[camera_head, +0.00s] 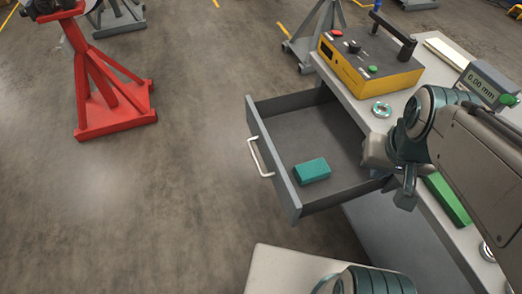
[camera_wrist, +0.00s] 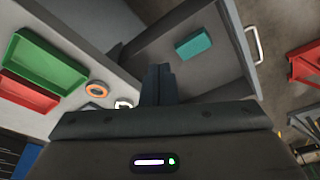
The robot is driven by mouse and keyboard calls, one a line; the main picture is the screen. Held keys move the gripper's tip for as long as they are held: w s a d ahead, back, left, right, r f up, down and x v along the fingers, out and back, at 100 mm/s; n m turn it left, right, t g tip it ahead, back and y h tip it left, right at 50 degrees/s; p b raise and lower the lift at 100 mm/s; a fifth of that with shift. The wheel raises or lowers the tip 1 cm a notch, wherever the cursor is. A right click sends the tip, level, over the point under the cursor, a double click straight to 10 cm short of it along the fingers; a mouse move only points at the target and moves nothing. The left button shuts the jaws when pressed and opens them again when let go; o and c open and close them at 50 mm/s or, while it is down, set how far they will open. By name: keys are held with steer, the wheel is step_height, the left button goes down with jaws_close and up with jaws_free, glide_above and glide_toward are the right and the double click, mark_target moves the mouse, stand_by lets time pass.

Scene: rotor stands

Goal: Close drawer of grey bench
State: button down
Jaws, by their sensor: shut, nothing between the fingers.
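The grey bench (camera_head: 352,103) stands at the right in the head view, and its drawer (camera_head: 250,125) is pulled well out to the left. A pale bar handle (camera_head: 258,158) is on the drawer's front; it also shows in the wrist view (camera_wrist: 253,45). A teal block (camera_head: 312,171) lies inside the drawer. My gripper (camera_head: 405,197) is above the bench's edge, near the drawer's right end, away from the handle. In the wrist view my gripper's fingers (camera_wrist: 157,82) are together and empty, with the drawer interior beyond them.
On the benchtop are a yellow-black device (camera_head: 365,68), a metal ring (camera_head: 382,109), a green tray (camera_head: 448,199) and a gauge reading 0.00 mm (camera_head: 487,84). A red stand (camera_head: 100,95) is on the floor at the left. The floor in front of the drawer is clear.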

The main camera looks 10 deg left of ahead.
steer(key=w+a+f+n+g+h+b, duration=0.2)
steer(key=w+a+f+n+b, duration=0.1)
steer(key=a+f+n+b, duration=0.35)
steer(key=n+h+b, duration=0.3)
steer(key=n+b, duration=0.1)
steer(key=n, duration=0.4)
glide_above(281, 191)
steer(key=s+d, duration=0.3)
step_height(281, 191, down, 5)
steer(key=shift+w+d+r, duration=0.1)
steer(key=shift+d+r, duration=0.05)
steer(key=s+a+f+n+t+h+b, duration=0.1)
steer(key=s+a+f+n+t+b, duration=0.15)
steer(key=a+f+n, duration=0.4)
steer(key=s+a+f+n+t+h+b, duration=0.2)
steer(key=a+n+b, duration=0.15)
steer(key=a, duration=0.55)
steer(key=shift+g, duration=0.25)
steer(key=b+x, duration=0.1)
steer(key=x, duration=0.3)
steer(key=d+r+b+x, duration=0.1)
steer(key=x, duration=0.3)
steer(key=w+r+x, duration=0.1)
steer(key=x, duration=0.3)
steer(key=shift+d+f+b, duration=0.1)
steer(key=shift+d+b, duration=0.2)
steer(key=shift+b, duration=0.1)
steer(key=shift+w+d, duration=0.2)
steer(key=shift+d, duration=0.05)
steer(key=shift+d, duration=0.1)
